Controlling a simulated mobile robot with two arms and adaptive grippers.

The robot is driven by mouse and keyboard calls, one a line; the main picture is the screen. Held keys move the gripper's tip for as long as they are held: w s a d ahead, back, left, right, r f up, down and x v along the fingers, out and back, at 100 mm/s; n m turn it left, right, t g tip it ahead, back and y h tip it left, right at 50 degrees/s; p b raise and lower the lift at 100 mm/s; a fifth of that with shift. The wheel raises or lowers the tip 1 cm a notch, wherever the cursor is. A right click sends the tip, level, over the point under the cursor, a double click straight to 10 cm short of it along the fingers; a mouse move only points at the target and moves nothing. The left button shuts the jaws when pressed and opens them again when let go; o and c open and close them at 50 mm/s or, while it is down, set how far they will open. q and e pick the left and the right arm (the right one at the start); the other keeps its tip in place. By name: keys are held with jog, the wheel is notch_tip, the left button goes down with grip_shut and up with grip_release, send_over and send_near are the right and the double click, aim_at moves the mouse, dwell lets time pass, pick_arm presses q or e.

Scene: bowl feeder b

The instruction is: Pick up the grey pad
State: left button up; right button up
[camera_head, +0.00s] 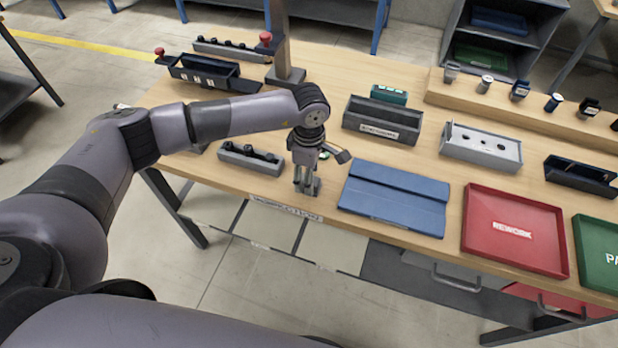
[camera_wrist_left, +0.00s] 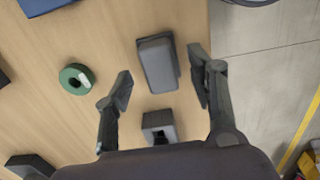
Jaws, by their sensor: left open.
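The grey pad (camera_wrist_left: 157,62) is a rounded grey block lying on the wooden table in the left wrist view, close to the table's edge. It lies ahead of and between the two spread fingers of my left gripper (camera_wrist_left: 160,88), and I see no contact. In the head view my left gripper (camera_head: 307,186) points down over the front edge of the table, open and empty. The pad cannot be made out clearly there, as the fingers cover that spot. My right gripper is not in view.
A green ring (camera_wrist_left: 77,79) lies left of the pad, and a grey block with a dark opening (camera_wrist_left: 158,119) sits nearer the wrist. In the head view, a blue mat (camera_head: 395,197) is right of the gripper, a grey fixture (camera_head: 250,160) left, and a red tray (camera_head: 514,262) farther right.

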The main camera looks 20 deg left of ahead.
pick_arm(q)
jog(key=shift+f, duration=1.1)
grip_shut()
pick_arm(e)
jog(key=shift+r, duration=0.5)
pick_arm(q)
jog(key=shift+r, duration=0.15)
